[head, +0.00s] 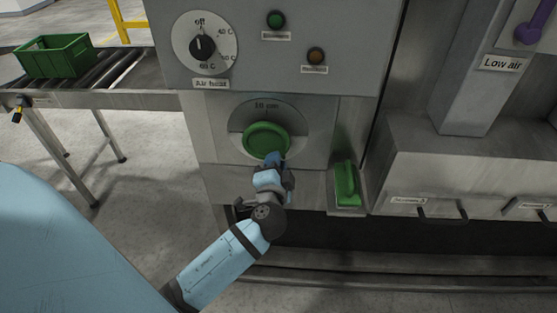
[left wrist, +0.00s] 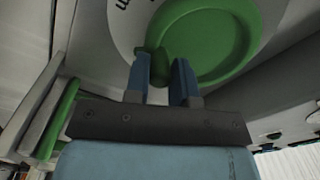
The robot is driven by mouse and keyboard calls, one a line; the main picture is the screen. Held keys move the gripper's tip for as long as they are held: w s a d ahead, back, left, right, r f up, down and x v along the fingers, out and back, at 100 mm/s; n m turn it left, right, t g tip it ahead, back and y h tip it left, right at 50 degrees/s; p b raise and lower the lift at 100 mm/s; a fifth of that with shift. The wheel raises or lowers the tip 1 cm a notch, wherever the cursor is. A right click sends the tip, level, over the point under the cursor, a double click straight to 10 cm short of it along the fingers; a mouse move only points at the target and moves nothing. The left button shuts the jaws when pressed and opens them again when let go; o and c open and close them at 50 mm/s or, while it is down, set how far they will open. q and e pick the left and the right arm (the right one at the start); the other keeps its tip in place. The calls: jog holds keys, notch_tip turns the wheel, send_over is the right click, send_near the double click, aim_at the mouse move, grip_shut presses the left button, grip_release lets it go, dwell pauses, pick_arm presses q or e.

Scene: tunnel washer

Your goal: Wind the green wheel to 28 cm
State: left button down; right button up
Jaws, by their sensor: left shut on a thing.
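The green wheel (head: 265,139) sits on a round grey dial plate on the front of the machine. A label above it reads about 10 mm. My left gripper (head: 273,160) is at the lower right rim of the wheel in the head view. In the left wrist view the green wheel (left wrist: 222,45) fills the top, and my left gripper (left wrist: 163,80) has its blue fingers either side of a small green knob (left wrist: 158,66) on the rim. It is shut on that knob. My right gripper is not in view.
A green handle (head: 346,183) stands on the panel right of the wheel. An air heat dial (head: 203,43) and green (head: 275,20) and amber (head: 316,56) buttons are above. A green crate (head: 55,56) sits on a roller conveyor at left. Drawers with dark handles (head: 442,214) are at right.

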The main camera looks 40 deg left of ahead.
pick_arm(q)
jog(key=shift+s+a+f+m, duration=0.2)
jog(key=shift+f+m, duration=0.1)
jog(key=shift+m, duration=0.4)
jog(key=c, duration=1)
grip_release()
jog(key=shift+a, duration=0.1)
jog(key=shift+o, duration=0.2)
